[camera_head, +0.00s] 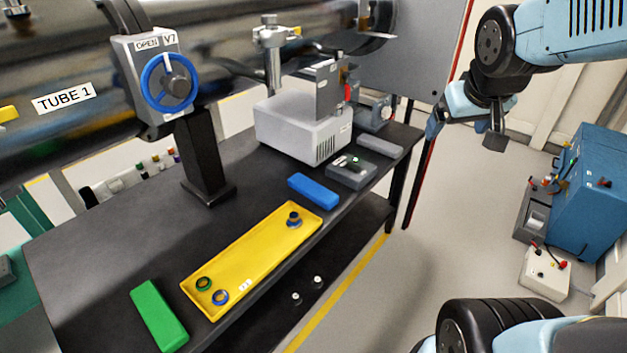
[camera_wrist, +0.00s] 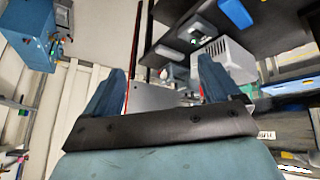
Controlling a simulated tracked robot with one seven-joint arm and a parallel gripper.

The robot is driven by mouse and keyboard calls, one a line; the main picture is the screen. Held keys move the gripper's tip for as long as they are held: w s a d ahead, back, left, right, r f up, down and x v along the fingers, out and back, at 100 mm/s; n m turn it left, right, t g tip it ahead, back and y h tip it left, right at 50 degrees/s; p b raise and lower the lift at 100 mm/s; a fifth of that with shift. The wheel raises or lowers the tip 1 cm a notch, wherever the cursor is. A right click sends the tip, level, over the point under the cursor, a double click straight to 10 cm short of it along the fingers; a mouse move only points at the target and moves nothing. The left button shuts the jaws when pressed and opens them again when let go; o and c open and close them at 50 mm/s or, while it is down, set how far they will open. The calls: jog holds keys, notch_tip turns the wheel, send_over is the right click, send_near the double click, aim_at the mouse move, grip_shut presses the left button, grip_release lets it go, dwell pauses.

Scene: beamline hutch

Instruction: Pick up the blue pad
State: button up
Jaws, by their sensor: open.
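The blue pad (camera_head: 314,191) lies flat on the dark table, between the yellow tray and a small grey box. It also shows in the wrist view (camera_wrist: 235,13) at the top right. My gripper (camera_head: 463,133) hangs in the air to the right of the table, well apart from the pad. In the wrist view its two blue fingers (camera_wrist: 160,84) stand wide apart with nothing between them.
A yellow tray (camera_head: 221,268) with several small rings stands on the table (camera_head: 110,232), with a green pad (camera_head: 159,316) left of it. Behind the blue pad are a grey box (camera_head: 351,171) and a white pump unit (camera_head: 301,129). A post with a blue handwheel (camera_head: 168,82) rises behind.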

jog(key=shift+o, duration=0.2)
jog(key=w+f+n, duration=0.1)
jog(key=w+f, duration=0.2)
jog(key=w, duration=0.3)
jog(key=w+f+n+t, duration=0.1)
jog(key=w+f, duration=0.3)
jog(key=w, duration=0.2)
jog(key=shift+a+f+n, duration=0.15)
jog(key=shift+f+n, duration=0.15)
jog(key=shift+n, duration=0.1)
jog(key=n+t+y, duration=0.1)
jog(key=n+y, duration=0.5)
jog(key=y, duration=0.5)
send_near(328, 196)
jog(key=x, duration=0.7)
jog(key=shift+w+a+r, duration=0.1)
jog(key=shift+w+a, duration=0.1)
jog(key=shift+x, duration=2.75)
jog(key=shift+d, duration=0.1)
jog(key=c, duration=1.4)
